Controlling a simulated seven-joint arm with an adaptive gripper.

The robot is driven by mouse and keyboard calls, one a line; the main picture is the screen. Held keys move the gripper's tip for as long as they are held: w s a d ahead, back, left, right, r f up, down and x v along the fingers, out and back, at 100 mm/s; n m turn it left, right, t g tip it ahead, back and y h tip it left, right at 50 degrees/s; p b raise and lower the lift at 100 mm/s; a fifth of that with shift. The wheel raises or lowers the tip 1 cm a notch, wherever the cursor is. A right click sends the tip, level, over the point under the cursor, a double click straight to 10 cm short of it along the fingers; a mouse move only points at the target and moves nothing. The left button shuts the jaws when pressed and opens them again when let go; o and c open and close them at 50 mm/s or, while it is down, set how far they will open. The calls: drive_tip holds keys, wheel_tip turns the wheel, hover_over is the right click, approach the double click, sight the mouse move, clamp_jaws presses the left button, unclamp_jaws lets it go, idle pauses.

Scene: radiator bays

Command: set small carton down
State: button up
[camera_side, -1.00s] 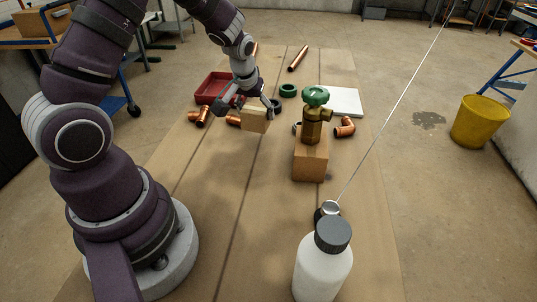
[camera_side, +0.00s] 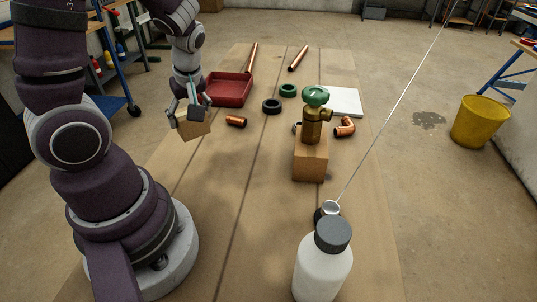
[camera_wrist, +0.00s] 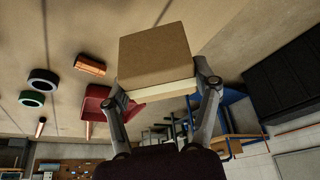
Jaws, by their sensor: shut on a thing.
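The small carton (camera_side: 194,127) is a plain tan box. My gripper (camera_side: 188,116) is shut on it and holds it tilted over the left part of the table, in front of the red tray. In the wrist view the carton (camera_wrist: 160,60) sits between the two fingers of my gripper (camera_wrist: 162,88), one on each side. In the side view it appears to be above the table top, but the exact gap beneath it cannot be told.
A red tray (camera_side: 228,101) stands behind the carton. A copper fitting (camera_side: 236,121) lies to its right, with black (camera_side: 271,107) and green (camera_side: 288,90) rings beyond. A brass valve (camera_side: 312,130) stands on a box (camera_side: 310,164). A white bottle (camera_side: 323,272) is in front. The table's middle front is clear.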

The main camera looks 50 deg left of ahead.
sight(196, 128)
wheel_tip(196, 128, down, 7)
drive_tip(key=shift+f, duration=0.15)
drive_tip(key=o, duration=1.2)
drive_tip(key=shift+f, duration=0.15)
drive_tip(key=v, duration=1.2)
drive_tip(key=shift+a, duration=0.1)
drive_tip(key=d+r+m+t+h, duration=0.1)
drive_tip(key=d+r+m+t, duration=0.1)
drive_tip(key=m, duration=0.4)
drive_tip(key=d+r+m+t+h, duration=0.1)
drive_tip(key=d+r+m+h, duration=0.1)
drive_tip(key=d+m, duration=0.3)
drive_tip(key=d+r+m+t+h, duration=0.1)
drive_tip(key=d+r+m+t, duration=0.1)
drive_tip(key=m, duration=0.4)
drive_tip(key=shift+s+d+r+m+t+h, duration=0.1)
drive_tip(key=shift+d+r+m+t+h, duration=0.25)
drive_tip(key=shift+d+r, duration=0.6)
drive_tip(key=shift+a, duration=0.1)
